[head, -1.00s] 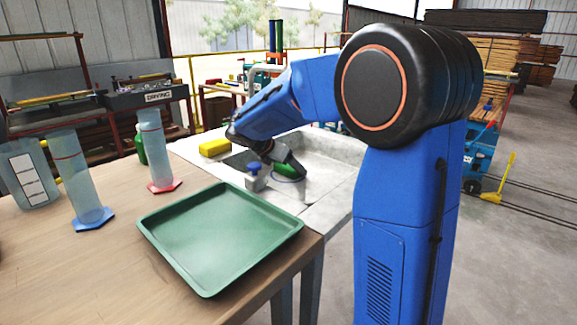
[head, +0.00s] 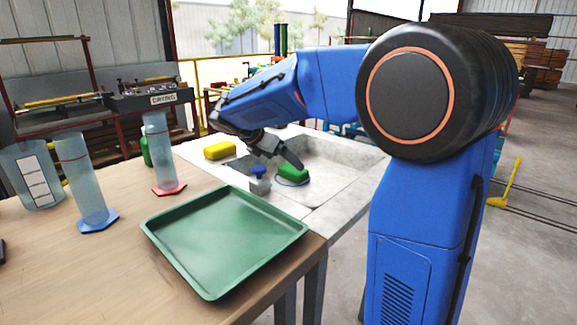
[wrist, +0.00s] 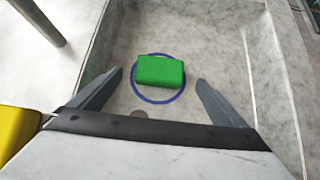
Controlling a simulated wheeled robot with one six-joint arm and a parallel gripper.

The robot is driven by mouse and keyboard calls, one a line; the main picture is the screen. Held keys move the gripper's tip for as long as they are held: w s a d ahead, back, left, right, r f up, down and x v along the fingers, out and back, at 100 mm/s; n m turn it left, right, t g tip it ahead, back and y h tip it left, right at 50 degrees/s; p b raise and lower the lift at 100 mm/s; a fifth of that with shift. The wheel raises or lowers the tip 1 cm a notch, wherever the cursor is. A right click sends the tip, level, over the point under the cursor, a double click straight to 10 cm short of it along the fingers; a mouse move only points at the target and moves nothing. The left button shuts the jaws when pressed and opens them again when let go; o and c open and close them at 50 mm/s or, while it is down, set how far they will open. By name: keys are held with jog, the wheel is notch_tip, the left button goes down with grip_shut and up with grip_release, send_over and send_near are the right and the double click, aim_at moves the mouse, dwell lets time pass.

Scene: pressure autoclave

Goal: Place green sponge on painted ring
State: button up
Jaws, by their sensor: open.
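The green sponge (wrist: 160,71) lies in the grey sink basin, inside the blue painted ring (wrist: 157,101). In the wrist view the sponge covers the upper part of the ring, and its upper corners come close to or over the line. The sponge (head: 293,172) and part of the ring (head: 291,184) also show in the head view. My gripper (wrist: 160,88) is open and empty. Its fingers stand apart on either side of the ring in the wrist view, with no contact on the sponge. In the head view my gripper (head: 283,158) is above and left of the sponge.
A yellow sponge (head: 220,150) lies on the sink's rim. A blue-topped tap or knob (head: 258,172) stands beside the basin. A green tray (head: 225,240) and several clear cylinders, one with a red base (head: 160,150), stand on the wooden table. The basin's right part is clear.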

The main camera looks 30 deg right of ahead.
jog(key=shift+v, duration=2.05)
